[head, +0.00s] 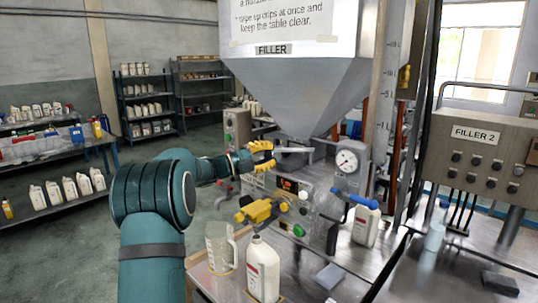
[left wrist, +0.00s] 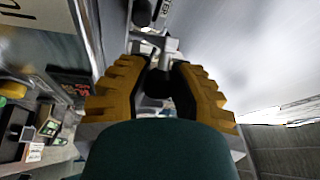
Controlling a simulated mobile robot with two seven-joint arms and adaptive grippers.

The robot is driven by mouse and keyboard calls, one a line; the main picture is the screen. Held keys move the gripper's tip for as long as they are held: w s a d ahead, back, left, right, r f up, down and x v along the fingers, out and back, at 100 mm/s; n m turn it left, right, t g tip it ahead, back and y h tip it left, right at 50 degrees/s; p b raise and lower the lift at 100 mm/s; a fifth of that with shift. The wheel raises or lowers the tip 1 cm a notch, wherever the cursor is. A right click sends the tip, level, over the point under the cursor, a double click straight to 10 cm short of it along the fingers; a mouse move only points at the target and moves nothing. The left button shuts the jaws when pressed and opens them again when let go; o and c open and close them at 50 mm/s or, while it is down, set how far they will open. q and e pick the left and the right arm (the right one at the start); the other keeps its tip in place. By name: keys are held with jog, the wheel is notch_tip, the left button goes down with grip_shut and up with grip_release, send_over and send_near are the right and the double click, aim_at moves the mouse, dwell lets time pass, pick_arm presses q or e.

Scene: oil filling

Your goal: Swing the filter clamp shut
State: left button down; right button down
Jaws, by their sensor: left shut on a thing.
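My left gripper (head: 262,154) has yellow fingers and reaches in from the left, just below the steel hopper. In the left wrist view its two ribbed fingers (left wrist: 158,92) are closed around a dark grip, which I take to be the handle of the filter clamp (left wrist: 158,75). The fingers hide part of that grip. In the head view the clamp region (head: 293,153) is a dark grey fitting under the hopper, right of my fingers. I cannot tell how far the clamp is swung. My right gripper is not in view.
The hopper (head: 295,75) hangs close above my gripper. A blue handle (head: 358,199) and a second bottle (head: 365,226) stand right.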

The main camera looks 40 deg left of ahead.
pick_arm(q)
jog(key=c, duration=0.8)
grip_release()
jog(key=shift+s+a, duration=0.1)
jog(key=shift+s, duration=0.05)
jog(key=v, duration=1.2)
jog(key=shift+c, duration=0.3)
